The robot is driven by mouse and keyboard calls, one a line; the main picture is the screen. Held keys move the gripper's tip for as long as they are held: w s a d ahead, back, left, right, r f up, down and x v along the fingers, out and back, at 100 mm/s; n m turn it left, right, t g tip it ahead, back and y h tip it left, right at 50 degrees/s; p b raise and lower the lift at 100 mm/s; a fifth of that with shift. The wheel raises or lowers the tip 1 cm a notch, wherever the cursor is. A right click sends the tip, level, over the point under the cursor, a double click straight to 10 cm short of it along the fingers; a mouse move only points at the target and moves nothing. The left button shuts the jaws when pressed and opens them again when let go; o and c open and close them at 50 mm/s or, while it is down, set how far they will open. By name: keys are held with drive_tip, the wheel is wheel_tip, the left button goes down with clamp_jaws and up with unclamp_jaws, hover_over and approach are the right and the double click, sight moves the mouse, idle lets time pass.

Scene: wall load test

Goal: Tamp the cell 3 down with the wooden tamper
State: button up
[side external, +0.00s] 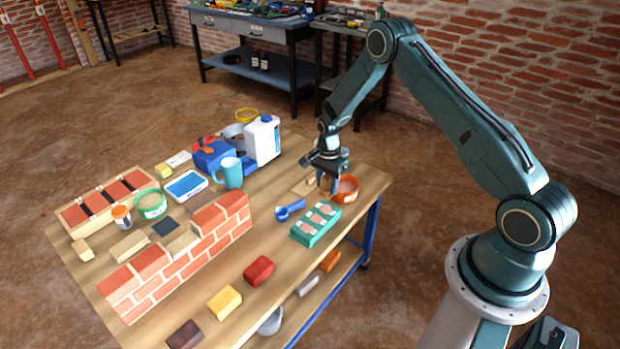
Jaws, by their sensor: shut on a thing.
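My gripper (326,176) is low over the right end of the table. It is shut on a small blue-grey thing, mostly hidden by the fingers; I cannot tell from this view whether it is the wooden tamper. A flat tan wooden piece (302,188) lies just left of the gripper. A green tray (311,236) with several pinkish cells (319,217) stands in front of the gripper, apart from it. No numbers are readable, so I cannot tell which is cell 3. A wooden frame (73,234) with red sections and dark dividers lies at the far left.
An orange bowl (346,190) stands close right of my gripper. A blue scoop (290,209) lies left of the green tray. A small brick wall (185,262), a teal mug (229,173) and a white jug (263,142) stand farther left. Loose red (259,270) and yellow (224,302) blocks are along the front.

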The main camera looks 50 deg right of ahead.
sight(326, 197)
drive_tip(key=shift+f, duration=0.15)
drive_tip(key=shift+f, duration=2.85)
drive_tip(key=shift+f, duration=0.55)
drive_tip(key=shift+r, duration=0.1)
drive_tip(key=shift+r, duration=3.45)
